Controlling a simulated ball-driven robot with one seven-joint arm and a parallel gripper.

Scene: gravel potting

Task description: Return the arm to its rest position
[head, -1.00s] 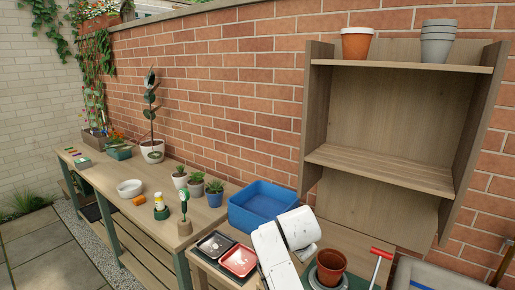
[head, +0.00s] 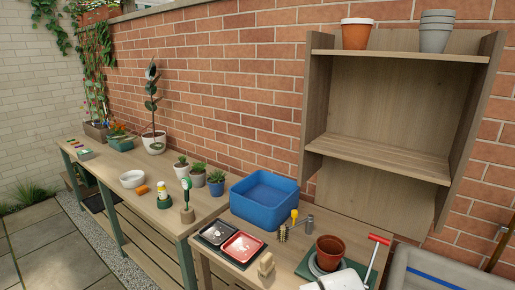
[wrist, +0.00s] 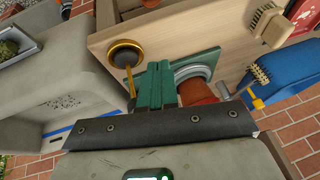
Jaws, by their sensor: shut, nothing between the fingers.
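My gripper (wrist: 154,86) shows in the wrist view as two green fingers pressed together, with nothing between them. It is above the potting bench. In the head view my white arm shows at the bottom edge, and the fingers are out of sight. A terracotta pot (head: 330,252) stands on a grey saucer over a green mat (head: 303,268), left of a red-handled tool (head: 378,239). In the wrist view the pot (wrist: 197,91) lies just beyond and right of the fingers, partly hidden.
A blue tub (head: 264,222), a black tray (head: 217,233), a red tray (head: 243,246) and small brushes (head: 266,264) occupy the bench. A wall shelf (head: 385,160) rises behind. A grey basin (head: 435,270) is at right. Several potted plants stand on the left table (head: 100,178).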

